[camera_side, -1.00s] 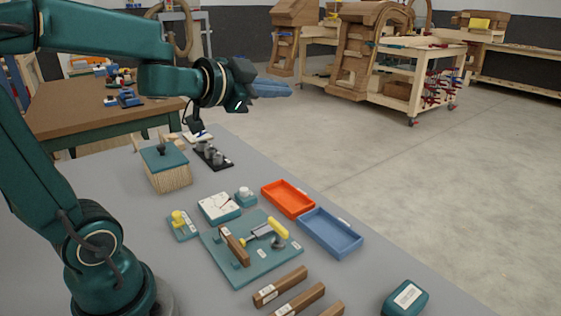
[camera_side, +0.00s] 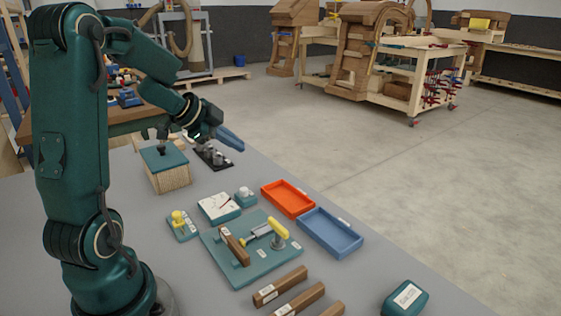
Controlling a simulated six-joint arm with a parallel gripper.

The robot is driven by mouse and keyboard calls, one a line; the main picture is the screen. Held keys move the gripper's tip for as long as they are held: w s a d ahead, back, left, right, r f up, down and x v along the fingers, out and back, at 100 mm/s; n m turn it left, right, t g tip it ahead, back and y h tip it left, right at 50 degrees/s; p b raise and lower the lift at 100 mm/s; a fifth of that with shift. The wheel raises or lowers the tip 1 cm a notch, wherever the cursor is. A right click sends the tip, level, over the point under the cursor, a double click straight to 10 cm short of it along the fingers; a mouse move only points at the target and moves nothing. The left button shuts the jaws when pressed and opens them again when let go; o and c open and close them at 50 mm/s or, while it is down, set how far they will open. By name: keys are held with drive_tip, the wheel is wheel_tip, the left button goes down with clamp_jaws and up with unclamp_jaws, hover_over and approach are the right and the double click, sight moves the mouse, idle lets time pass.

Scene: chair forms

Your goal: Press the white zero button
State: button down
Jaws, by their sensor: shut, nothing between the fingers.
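A small teal box with a round white button (camera_side: 245,191) on top sits near the middle of the grey bench, beside a white-faced gauge block (camera_side: 218,206) with a red needle. I take this white button to be the zero button; any label on it is too small to read. Nothing hides the button.
A black holder with grey cylinders (camera_side: 212,155) stands below my gripper, beside a teal-lidded box (camera_side: 164,157). An orange tray (camera_side: 288,199) and a blue tray (camera_side: 331,234) lie right of the button. A teal clamp board (camera_side: 236,262) and a yellow knob (camera_side: 179,218) are nearer.

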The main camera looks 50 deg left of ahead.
sight(244, 188)
drive_tip(key=shift+f, duration=0.1)
drive_tip(key=shift+f, duration=4.3)
drive_tip(key=shift+f, duration=0.4)
drive_tip(key=shift+f, duration=0.95)
drive_tip(key=shift+r, duration=1.4)
drive_tip(key=shift+r, duration=2.5)
